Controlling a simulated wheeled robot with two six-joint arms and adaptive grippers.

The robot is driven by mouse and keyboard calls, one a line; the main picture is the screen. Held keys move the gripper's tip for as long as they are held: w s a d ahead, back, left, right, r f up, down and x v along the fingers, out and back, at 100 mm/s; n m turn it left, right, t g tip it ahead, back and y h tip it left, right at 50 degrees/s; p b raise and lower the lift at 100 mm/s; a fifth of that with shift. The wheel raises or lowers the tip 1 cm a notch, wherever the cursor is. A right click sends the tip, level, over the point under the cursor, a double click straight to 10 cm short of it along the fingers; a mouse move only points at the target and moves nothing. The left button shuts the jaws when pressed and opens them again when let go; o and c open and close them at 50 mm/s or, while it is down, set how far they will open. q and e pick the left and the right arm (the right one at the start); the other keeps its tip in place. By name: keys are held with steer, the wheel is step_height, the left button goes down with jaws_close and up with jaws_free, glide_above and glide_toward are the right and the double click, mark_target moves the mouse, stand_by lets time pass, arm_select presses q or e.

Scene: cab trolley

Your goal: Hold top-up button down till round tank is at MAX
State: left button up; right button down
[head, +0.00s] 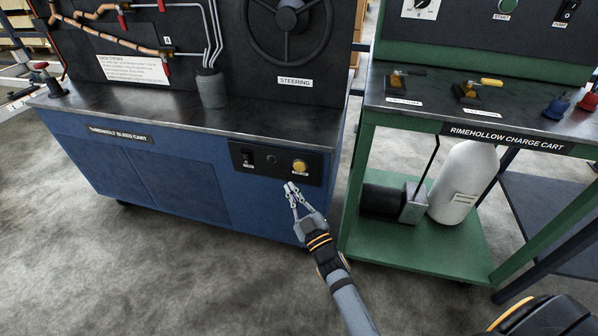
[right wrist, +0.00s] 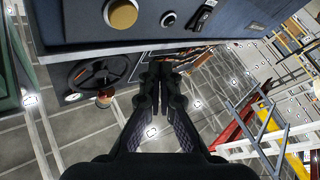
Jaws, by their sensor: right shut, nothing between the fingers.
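A round yellow button (head: 299,166) sits on the dark panel (head: 235,152) at the right of the blue cart's front; its label is too small to read. It also shows in the right wrist view (right wrist: 123,13) at the top. My right gripper (head: 290,187) is shut and empty, just below and in front of the button, apart from it. Its closed fingers show in the right wrist view (right wrist: 163,70). A grey cylindrical container (head: 212,89) with pipes entering it stands on the cart top; I cannot tell whether it is the round tank. No MAX mark is legible. My left gripper is out of view.
The panel also holds a black switch (head: 247,157) and a small round fitting (head: 271,160). A steering wheel (head: 288,20) is on the blue cart's backboard. A green charge cart (head: 425,238) with a white cylinder (head: 463,180) stands close on the right. The floor in front is clear.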

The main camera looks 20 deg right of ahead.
mark_target(295, 166)
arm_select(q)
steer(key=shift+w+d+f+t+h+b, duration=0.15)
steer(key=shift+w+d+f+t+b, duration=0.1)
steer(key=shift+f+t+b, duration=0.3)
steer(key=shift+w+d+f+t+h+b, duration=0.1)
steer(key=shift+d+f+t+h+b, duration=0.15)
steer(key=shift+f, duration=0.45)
arm_select(e)
steer(key=shift+w+d, duration=0.55)
steer(key=shift+w, duration=0.25)
steer(key=shift+w+d, duration=0.5)
steer(key=shift+w, duration=0.25)
steer(key=shift+w+d, duration=0.55)
steer(key=shift+w, duration=0.25)
steer(key=shift+w, duration=0.1)
steer(key=shift+w+d, duration=0.25)
steer(key=shift+w+d, duration=0.3)
steer(key=shift+w, duration=0.15)
stand_by(3.6)
